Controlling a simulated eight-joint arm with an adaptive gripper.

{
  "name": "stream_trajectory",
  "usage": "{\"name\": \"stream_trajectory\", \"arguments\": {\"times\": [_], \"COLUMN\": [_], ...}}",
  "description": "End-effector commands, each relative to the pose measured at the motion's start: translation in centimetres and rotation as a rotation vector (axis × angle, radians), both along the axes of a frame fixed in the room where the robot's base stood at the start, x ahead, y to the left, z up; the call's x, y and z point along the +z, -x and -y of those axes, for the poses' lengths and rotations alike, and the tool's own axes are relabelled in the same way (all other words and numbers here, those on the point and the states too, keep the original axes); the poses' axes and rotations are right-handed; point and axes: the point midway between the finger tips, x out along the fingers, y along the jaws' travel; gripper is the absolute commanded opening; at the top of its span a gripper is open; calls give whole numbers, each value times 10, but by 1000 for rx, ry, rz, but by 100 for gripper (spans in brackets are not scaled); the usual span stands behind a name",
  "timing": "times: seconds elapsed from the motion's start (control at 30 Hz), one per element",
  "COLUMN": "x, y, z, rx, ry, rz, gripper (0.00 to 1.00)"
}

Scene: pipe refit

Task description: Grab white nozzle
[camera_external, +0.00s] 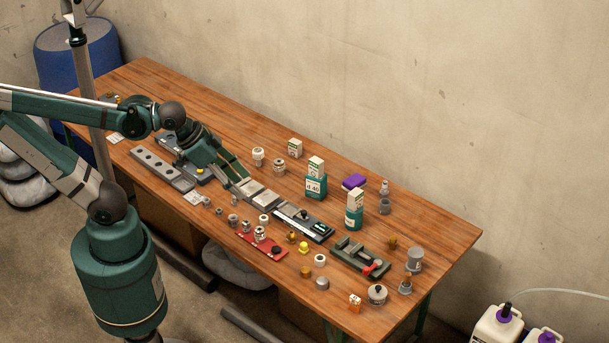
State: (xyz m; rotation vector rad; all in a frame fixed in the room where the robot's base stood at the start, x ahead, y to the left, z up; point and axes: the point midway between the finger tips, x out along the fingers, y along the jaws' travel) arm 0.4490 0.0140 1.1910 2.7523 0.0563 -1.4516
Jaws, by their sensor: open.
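My gripper (236,174) reaches down over the middle of the wooden table, its fingers apart and nothing visible between them. A small white fitting with a wider top (258,156) stands upright behind and right of the fingers, apart from them. It looks most like the white nozzle, but it is too small to be sure. Other small whitish pieces are a ring-like one (320,260) near the front and one (264,219) by the red plate. A pale nozzle-shaped piece (384,187) stands at the right back.
Grey blocks (262,194) and a dark tool tray (304,222) lie just beyond the fingers. A red plate (262,246) and a clamp fixture (360,257) lie in front.

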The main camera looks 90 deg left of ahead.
Motion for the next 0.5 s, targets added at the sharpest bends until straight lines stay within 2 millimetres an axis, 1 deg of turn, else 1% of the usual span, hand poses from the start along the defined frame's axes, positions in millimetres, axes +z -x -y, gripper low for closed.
{"name": "stream_trajectory", "arguments": {"times": [0.27,0.5], "x": [1,-2], "y": [-27,-52], "z": [-36,-74], "rx": [108,210], "ry": [23,47], "rz": [-49,-93], "gripper": [46,46]}}
